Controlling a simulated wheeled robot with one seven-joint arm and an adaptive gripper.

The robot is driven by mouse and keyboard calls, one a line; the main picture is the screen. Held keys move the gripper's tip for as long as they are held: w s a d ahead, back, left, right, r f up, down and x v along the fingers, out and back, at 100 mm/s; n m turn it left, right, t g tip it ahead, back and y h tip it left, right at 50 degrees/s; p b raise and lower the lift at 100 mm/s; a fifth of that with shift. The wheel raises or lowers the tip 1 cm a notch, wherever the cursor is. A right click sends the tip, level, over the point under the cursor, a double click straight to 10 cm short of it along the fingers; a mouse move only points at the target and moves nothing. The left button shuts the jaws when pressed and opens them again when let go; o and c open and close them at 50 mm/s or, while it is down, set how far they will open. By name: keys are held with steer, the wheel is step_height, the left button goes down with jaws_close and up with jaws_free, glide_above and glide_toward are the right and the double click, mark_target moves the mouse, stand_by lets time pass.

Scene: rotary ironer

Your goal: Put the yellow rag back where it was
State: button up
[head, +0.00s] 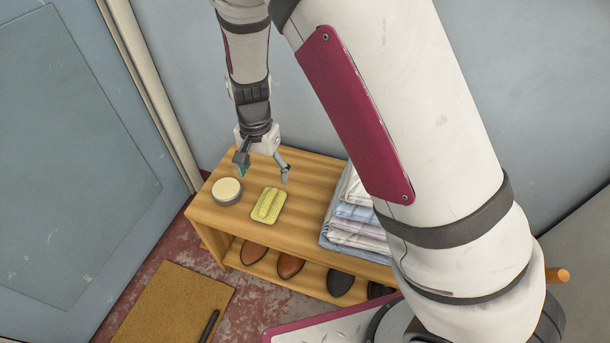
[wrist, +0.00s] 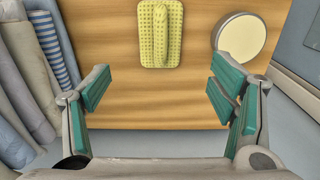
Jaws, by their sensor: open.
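The yellow rag (head: 268,205) lies folded and flat on the top of the wooden bench (head: 228,217), near its front edge. It also shows in the wrist view (wrist: 160,34), at the top middle, with a raised fold along it. My gripper (head: 264,174) is open and empty above the bench, a little behind the rag. In the wrist view the two teal-padded fingers (wrist: 161,92) are spread wide, and the rag lies beyond them, touching neither.
A round tin (head: 227,191) with a cream top stands left of the rag. Folded cloths (head: 357,228) are stacked on the right. Shoes (head: 290,265) sit on the lower shelf. A brown mat (head: 175,305) lies on the floor. Walls stand behind and left.

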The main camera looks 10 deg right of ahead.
steer(key=s+d+r+n+y, duration=0.1)
steer(key=s+d+r, duration=0.25)
steer(key=r, duration=0.25)
steer(key=s+d+r+n, duration=0.1)
steer(key=s+d+r, duration=0.1)
steer(key=s+r, duration=0.4)
steer(key=s+d+r+n+y, duration=0.1)
steer(key=s+d+r, duration=0.15)
steer(key=r, duration=0.45)
steer(key=s+d+r+n+h, duration=0.1)
steer(key=s+d+r+n, duration=0.1)
steer(key=s, duration=0.9)
steer(key=s+d+r+n+h, duration=0.1)
steer(key=s+d+r, duration=0.3)
steer(key=s, duration=0.6)
steer(key=shift+s+d+r+n, duration=0.15)
steer(key=shift+s+d+n, duration=0.25)
steer(key=shift+d, duration=0.55)
steer(key=shift+w, duration=0.1)
